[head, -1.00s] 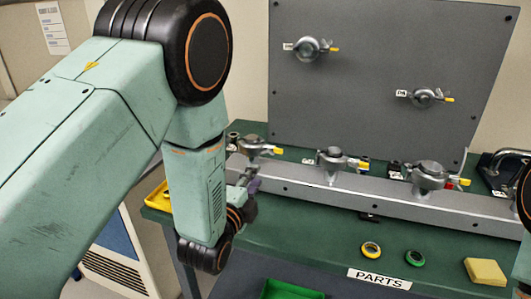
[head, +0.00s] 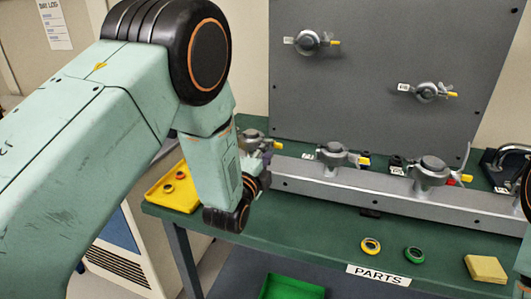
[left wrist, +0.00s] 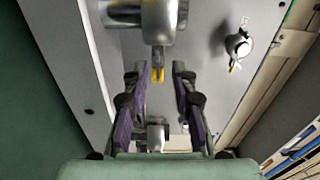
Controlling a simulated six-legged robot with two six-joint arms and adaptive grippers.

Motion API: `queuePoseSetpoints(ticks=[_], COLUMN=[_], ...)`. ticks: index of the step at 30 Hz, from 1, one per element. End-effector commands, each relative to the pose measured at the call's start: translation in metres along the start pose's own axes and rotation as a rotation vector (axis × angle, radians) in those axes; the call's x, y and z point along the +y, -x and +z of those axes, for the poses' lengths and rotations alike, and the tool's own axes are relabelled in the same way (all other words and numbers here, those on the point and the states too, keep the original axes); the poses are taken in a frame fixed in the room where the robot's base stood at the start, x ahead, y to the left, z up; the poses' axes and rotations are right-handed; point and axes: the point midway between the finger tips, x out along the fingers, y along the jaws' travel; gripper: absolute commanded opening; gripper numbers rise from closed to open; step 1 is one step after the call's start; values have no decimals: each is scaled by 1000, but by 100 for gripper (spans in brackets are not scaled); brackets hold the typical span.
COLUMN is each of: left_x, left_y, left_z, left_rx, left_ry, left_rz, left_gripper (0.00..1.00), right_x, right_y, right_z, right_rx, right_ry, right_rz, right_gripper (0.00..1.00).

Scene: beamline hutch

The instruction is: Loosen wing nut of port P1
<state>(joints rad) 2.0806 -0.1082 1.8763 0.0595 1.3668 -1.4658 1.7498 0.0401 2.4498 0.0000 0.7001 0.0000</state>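Several clamps with wing nuts and yellow tips sit on the grey rail (head: 400,195). The leftmost clamp (head: 252,138) is partly behind my left arm, and I cannot read its label. My left gripper (head: 262,163) is beside it, mostly hidden by my own wrist. In the left wrist view, my left gripper (left wrist: 155,85) is open, with its purple-padded fingers apart. A clamp (left wrist: 160,20) lies ahead, and its yellow tip (left wrist: 158,74) shows between the fingertips. I cannot tell whether either finger touches it. My right gripper is out of view.
An upright grey panel (head: 370,110) behind the rail carries two more clamps (head: 306,42) (head: 428,91). A yellow tray (head: 172,190) is at the bench's left end. Yellow and green rings (head: 370,245) (head: 414,255) and a yellow block (head: 485,269) lie at the front.

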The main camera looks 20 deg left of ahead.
Motion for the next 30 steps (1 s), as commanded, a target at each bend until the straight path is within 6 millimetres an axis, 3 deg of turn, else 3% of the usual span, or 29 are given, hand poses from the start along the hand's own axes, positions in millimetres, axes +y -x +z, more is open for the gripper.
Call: queuePoseSetpoints(ticks=[6, 16, 30], left_x=[0, 0, 0], left_y=[-2, -2, -2], left_z=[1, 0, 1], left_rx=[-1, -1, -4], left_ry=[0, 0, 7], left_rz=[1, 1, -2], left_gripper=[26, 0, 0], right_x=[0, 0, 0], right_y=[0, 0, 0], right_z=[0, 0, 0], right_rx=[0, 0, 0], right_ry=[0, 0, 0], right_rz=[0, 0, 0], right_gripper=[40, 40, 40])
